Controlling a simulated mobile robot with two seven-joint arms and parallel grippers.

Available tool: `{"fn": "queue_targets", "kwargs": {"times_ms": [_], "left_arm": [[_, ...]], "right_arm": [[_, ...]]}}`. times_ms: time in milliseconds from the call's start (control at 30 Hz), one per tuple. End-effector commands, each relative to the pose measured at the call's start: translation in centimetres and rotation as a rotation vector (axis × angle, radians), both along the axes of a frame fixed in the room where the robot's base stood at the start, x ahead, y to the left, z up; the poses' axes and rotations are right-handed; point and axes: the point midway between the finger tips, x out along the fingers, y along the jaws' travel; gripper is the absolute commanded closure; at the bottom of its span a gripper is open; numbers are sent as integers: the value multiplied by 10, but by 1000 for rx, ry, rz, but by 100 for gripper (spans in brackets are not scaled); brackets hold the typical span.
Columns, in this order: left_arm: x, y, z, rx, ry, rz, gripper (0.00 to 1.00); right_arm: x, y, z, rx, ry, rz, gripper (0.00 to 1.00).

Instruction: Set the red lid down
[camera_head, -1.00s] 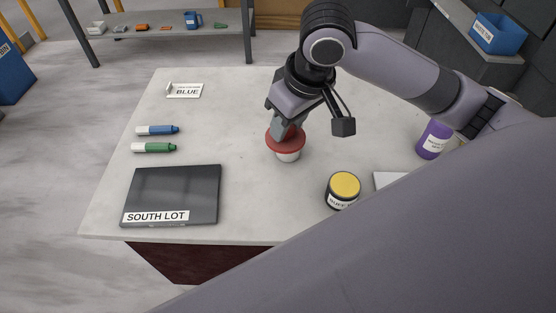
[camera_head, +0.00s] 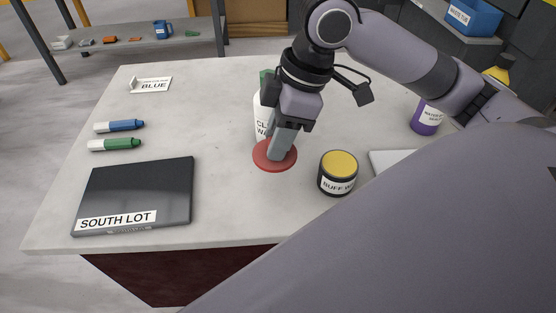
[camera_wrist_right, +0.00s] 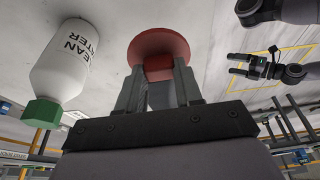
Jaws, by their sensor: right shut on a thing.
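The red lid (camera_head: 263,159) is a flat disc held level, low over the pale stone slab (camera_head: 215,130), in front of a white bottle. My right gripper (camera_head: 277,150) points down and is shut on the lid's raised middle. The wrist view shows the red lid (camera_wrist_right: 150,47) beyond the fingertips, with its knob between them. I cannot tell if its underside touches the slab. My left gripper (camera_wrist_right: 240,65) shows small in the wrist view, its fingers apart and empty.
The white bottle (camera_wrist_right: 62,65) with a green cap stands close to the lid. A yellow-topped jar (camera_head: 338,175) is to the right. A dark case (camera_head: 135,195) and two markers (camera_head: 118,135) lie left. Bare slab lies between the case and lid.

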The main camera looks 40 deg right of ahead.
Motion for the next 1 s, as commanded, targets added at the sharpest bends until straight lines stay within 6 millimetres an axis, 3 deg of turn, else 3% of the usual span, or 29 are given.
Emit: {"fn": "queue_targets", "kwargs": {"times_ms": [33, 100, 433, 633, 1000], "left_arm": [[0, 0, -10, 0, 0, 0, 0], [0, 0, -15, 0, 1, 0, 0], [0, 0, -23, -2, -3, 2, 0], [1, -1, -35, -7, -3, 6, 0], [1, -2, -33, -8, -2, 8, 0]], "right_arm": [[-1, -1, -19, -2, 4, 1, 100], [-1, -1, -33, -1, 3, 0, 100], [0, 0, -61, -2, 1, 0, 100], [0, 0, -92, -1, 2, -2, 100], [0, 0, -96, -1, 0, -1, 100]]}}
